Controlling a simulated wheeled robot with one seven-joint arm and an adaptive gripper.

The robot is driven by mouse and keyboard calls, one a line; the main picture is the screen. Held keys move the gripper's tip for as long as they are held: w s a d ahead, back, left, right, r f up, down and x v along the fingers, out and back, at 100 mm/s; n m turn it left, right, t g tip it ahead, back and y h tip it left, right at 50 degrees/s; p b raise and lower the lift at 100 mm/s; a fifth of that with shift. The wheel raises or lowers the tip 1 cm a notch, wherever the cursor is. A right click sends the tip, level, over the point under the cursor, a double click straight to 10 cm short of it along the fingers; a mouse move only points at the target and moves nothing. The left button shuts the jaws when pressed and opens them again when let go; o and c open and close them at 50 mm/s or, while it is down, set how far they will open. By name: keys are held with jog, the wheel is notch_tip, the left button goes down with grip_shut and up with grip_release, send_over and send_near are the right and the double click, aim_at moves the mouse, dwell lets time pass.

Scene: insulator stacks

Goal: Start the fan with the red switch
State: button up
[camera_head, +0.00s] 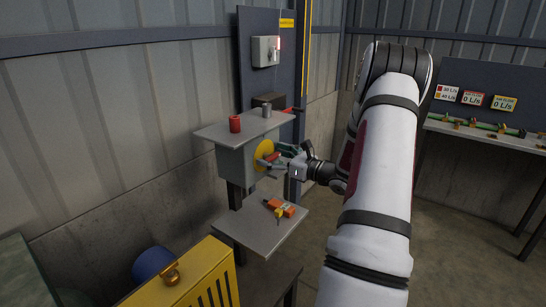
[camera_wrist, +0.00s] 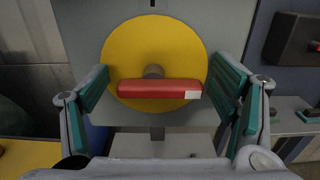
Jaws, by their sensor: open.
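The red switch handle (camera_wrist: 150,89) is a horizontal bar with a small white patch at its right end. It sits on a round yellow plate (camera_wrist: 152,48) on the front of a grey box (camera_head: 234,161). In the head view the yellow plate (camera_head: 262,149) is partly covered by my gripper (camera_head: 281,157). My gripper is open in front of the switch. In the wrist view its teal-padded fingers stand to the left and right of the red bar, with gaps on both sides. I cannot make out a fan.
A red cylinder (camera_head: 235,124) and a grey cylinder (camera_head: 266,111) stand on the box top. A lower shelf (camera_head: 246,226) holds an orange tool-like item (camera_head: 279,208). A yellow slotted case (camera_head: 197,277) is in front. A bench with signs (camera_head: 474,97) stands right.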

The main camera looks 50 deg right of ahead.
jog(key=c, duration=1.2)
jog(key=shift+n+b, duration=0.4)
jog(key=shift+b, duration=0.1)
jog(key=n+b, duration=0.4)
jog(key=shift+w+a, duration=0.1)
jog(key=n+b, duration=0.4)
jog(key=b, duration=0.2)
jog(key=shift+a+f+n+b, duration=0.1)
jog(key=shift+a+n+b, duration=0.05)
jog(key=shift+n+b, duration=0.15)
jog(key=n+b, duration=0.2)
jog(key=b, duration=0.1)
jog(key=n+b, duration=0.1)
jog(key=b, duration=0.2)
jog(key=n+b, duration=0.2)
jog(key=b, duration=0.1)
jog(key=shift+a+n+b, duration=0.25)
jog(key=shift+n+b, duration=0.05)
jog(key=n+b, duration=0.2)
jog(key=b, duration=0.3)
jog(key=shift+a+n, duration=0.1)
jog(key=shift+n, duration=0.3)
jog(key=shift+n+b, duration=0.3)
jog(key=shift+b, duration=0.1)
